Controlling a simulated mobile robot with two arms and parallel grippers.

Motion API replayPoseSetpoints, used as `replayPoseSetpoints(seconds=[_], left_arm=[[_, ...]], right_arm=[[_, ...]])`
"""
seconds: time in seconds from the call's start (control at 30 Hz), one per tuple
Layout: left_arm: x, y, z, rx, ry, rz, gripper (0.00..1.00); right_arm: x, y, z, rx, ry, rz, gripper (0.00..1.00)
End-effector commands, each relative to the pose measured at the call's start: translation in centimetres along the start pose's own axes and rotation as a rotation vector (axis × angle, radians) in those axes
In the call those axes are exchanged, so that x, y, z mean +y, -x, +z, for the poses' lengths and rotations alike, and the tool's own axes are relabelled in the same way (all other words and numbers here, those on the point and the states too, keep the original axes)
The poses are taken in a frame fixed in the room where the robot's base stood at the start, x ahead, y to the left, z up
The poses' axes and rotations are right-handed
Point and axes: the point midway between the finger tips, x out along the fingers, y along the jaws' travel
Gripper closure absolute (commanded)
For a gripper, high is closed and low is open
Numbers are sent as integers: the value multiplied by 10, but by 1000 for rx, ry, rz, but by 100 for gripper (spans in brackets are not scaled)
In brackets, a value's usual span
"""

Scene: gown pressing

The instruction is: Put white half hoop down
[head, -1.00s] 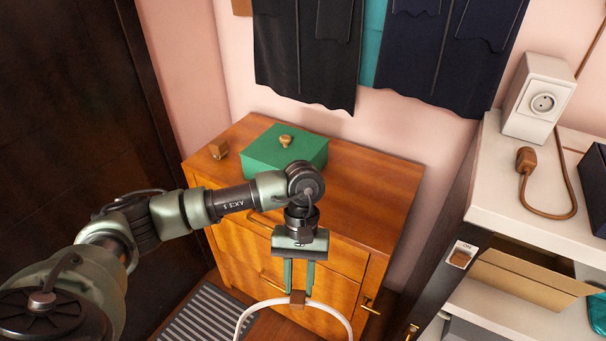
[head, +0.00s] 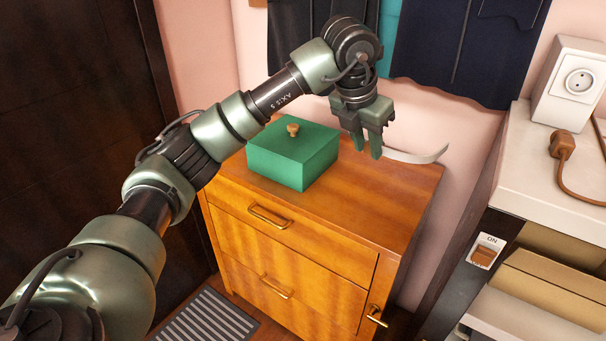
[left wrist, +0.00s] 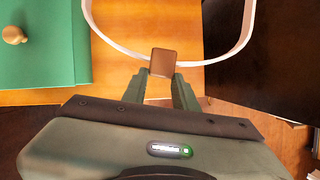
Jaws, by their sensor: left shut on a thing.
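The white half hoop (head: 420,156) is held by my left gripper (head: 367,148) over the right part of the wooden cabinet's top (head: 345,203). In the head view it is seen nearly edge-on, its curve reaching right. In the left wrist view the white hoop (left wrist: 150,59) curves away on both sides, and the left gripper (left wrist: 164,80) is shut on its brown grip block (left wrist: 163,62). I cannot tell whether the hoop touches the cabinet top. My right gripper is not in view.
A green lidded box (head: 292,155) with a wooden knob stands on the cabinet, left of the gripper. Dark garments (head: 465,45) hang on the wall behind. A white shelf (head: 500,165) with a socket box (head: 568,85) and brown plug (head: 562,145) is at right. A striped mat (head: 207,318) lies on the floor.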

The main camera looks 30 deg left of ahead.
Motion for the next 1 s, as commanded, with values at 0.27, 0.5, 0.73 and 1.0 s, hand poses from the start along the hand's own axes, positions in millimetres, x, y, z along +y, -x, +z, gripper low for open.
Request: replayPoseSetpoints(seconds=[0.27, 0.5, 0.73, 1.0], left_arm=[[5, 3, 11, 6, 187, 76, 100], [5, -52, -14, 10, 187, 76, 100], [4, -106, -36, 9, 187, 74, 100], [4, -132, -46, 5, 186, 75, 100]], right_arm=[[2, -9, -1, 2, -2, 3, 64], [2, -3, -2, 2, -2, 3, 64], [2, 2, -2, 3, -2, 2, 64], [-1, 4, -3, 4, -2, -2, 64]])
